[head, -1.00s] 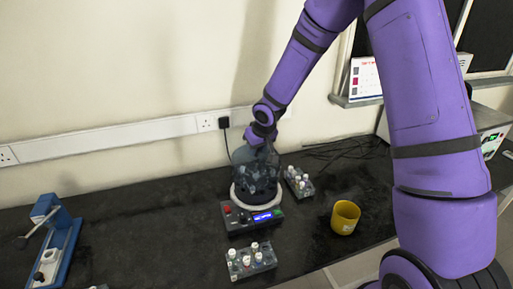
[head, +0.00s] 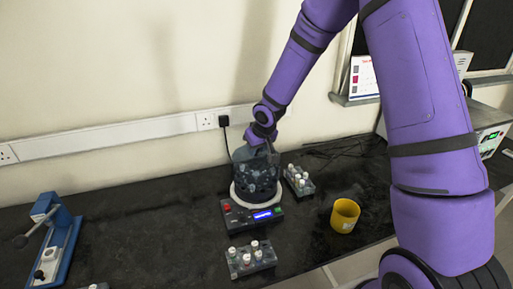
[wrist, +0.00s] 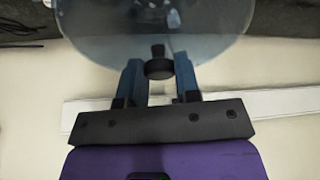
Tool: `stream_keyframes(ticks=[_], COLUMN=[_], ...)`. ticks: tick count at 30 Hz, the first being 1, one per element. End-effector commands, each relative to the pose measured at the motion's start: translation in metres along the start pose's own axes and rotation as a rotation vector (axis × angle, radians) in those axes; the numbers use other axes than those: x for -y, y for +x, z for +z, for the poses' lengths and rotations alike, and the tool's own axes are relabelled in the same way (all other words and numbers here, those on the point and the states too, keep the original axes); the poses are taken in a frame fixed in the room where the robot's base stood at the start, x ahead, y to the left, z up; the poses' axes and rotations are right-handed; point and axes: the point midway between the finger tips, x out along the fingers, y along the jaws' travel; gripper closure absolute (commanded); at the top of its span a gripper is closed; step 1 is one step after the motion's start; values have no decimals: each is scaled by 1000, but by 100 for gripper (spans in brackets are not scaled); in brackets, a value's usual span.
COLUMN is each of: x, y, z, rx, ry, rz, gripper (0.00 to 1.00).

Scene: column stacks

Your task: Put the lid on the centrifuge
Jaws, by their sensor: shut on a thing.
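The centrifuge stands on the black bench. Its white ring (head: 237,197) and its base with a lit blue display (head: 263,215) show in the head view. The lid (head: 241,154) is a smoky, see-through dome directly over the centrifuge's bowl, and it fills the top of the wrist view (wrist: 100,30). My gripper (head: 267,146) is above the lid, with its fingers (wrist: 158,72) on either side of the black lid knob (wrist: 159,69), shut on it. Whether the lid's lower rim touches the white ring cannot be told.
Tube racks stand in front of the centrifuge (head: 252,263) and to its right (head: 299,182). A yellow cup (head: 344,216) is farther right. A blue press (head: 58,240) stands at the far left. Bench to the centrifuge's left is clear; the wall is behind.

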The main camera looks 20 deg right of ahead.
Motion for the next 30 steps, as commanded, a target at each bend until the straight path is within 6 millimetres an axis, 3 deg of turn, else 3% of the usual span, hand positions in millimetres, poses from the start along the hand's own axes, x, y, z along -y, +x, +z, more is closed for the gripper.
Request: stream_keyframes(ticks=[30], x=[0], y=[19], z=[8], rx=[1], ry=[0], rz=[0], gripper=[100])
